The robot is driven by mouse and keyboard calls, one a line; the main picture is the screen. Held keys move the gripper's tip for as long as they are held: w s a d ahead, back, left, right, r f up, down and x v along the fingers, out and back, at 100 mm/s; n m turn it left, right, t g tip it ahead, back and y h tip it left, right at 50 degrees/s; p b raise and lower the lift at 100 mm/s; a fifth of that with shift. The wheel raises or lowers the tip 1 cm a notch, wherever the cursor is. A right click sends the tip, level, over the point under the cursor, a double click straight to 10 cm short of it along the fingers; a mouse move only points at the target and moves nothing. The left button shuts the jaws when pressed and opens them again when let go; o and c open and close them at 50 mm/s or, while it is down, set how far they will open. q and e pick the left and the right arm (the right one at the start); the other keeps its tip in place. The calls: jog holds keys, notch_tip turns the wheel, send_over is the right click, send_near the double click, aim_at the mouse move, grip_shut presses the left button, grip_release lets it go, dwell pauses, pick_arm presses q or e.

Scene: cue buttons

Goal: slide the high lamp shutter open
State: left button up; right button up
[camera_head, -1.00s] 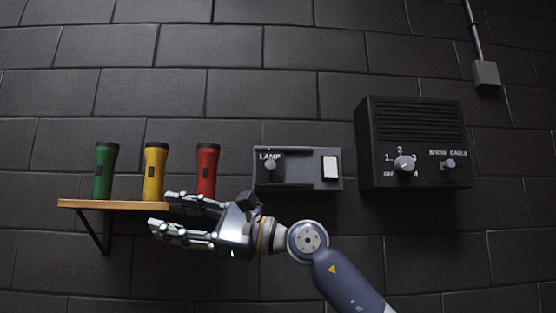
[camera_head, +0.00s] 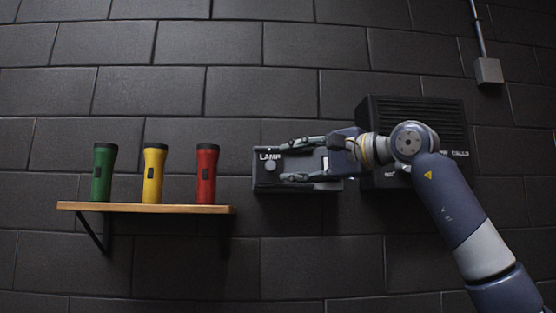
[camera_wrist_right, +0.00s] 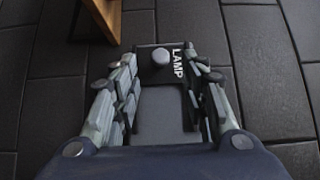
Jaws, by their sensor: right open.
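The lamp box (camera_head: 262,186) is a dark wall unit marked LAMP. In the right wrist view the knob (camera_wrist_right: 160,57) shows between the fingers, beyond a flat dark plate (camera_wrist_right: 161,108). My right gripper (camera_head: 284,161) is open in front of the box, fingers pointing left, one above and one below the knob's level. I cannot tell if they touch it. The hand hides most of the box's right part. My left gripper is not in view.
A wooden shelf (camera_head: 150,208) at left holds a green (camera_head: 103,172), a yellow (camera_head: 153,174) and a red flashlight (camera_head: 206,174). A black control box (camera_head: 435,106) is at right, partly behind my right arm. A small conduit box (camera_head: 487,71) is at upper right.

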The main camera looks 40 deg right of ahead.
aim_at(274, 165)
jog(key=p+x, duration=0.1)
jog(key=x, duration=0.4)
jog(key=shift+w+p, duration=0.15)
jog(key=shift+p, duration=0.15)
jog(key=shift+a, duration=0.1)
grip_shut()
